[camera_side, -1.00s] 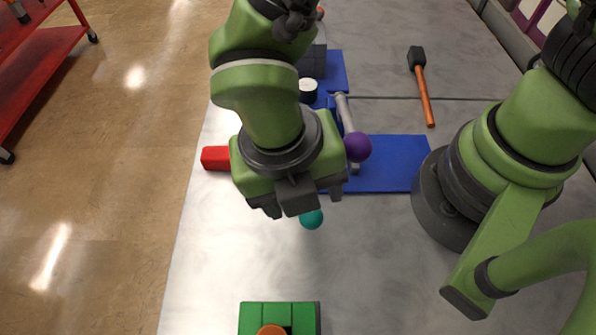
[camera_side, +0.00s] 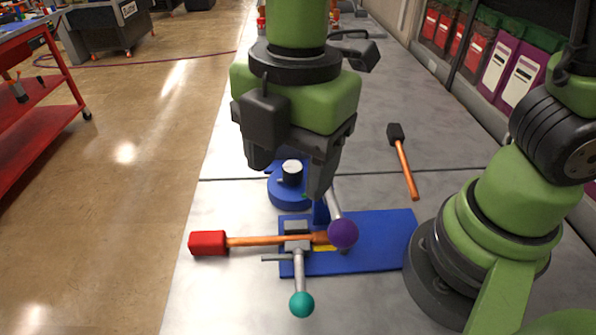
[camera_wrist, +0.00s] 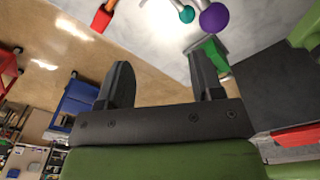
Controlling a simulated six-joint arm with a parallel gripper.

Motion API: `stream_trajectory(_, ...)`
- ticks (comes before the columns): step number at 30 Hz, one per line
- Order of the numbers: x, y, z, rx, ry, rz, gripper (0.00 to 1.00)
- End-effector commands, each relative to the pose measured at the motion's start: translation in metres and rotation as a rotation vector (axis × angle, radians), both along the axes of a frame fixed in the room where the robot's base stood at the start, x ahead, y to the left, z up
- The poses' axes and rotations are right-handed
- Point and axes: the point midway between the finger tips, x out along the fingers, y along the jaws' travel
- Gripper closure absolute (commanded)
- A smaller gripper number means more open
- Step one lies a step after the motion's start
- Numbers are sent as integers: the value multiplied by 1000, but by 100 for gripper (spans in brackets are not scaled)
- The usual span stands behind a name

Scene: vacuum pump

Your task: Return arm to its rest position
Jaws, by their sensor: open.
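My gripper (camera_side: 288,178) is open and empty in the side view, raised above the table and in front of the round blue pump part. Its two dark fingers also show apart in the wrist view (camera_wrist: 165,82). Below it in the side view is a blue base plate (camera_side: 385,240) carrying a clamp. The clamp has a lever with a purple ball (camera_side: 343,233) and one with a teal ball (camera_side: 301,304). A red-headed hammer (camera_side: 207,243) with an orange handle lies across the clamp. The round blue pump part (camera_side: 290,193) stands behind, partly hidden by a finger.
A black-headed hammer (camera_side: 403,160) lies on the grey table to the right. A red cart (camera_side: 40,150) stands on the floor at left. Bins (camera_side: 490,60) line the back right. The front left of the table (camera_side: 225,300) is clear.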

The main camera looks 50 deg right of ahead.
Motion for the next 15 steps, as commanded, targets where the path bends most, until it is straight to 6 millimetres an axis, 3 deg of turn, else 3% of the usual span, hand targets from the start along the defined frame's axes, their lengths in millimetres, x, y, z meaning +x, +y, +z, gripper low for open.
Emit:
stream_trajectory(1,3,-18,18,50,-31,-186,40)
stream_trajectory(6,-3,-70,62,227,-94,-819,40)
stream_trajectory(12,-29,-117,91,481,-134,-1487,40)
stream_trajectory(15,-41,-130,97,594,-138,-1726,40)
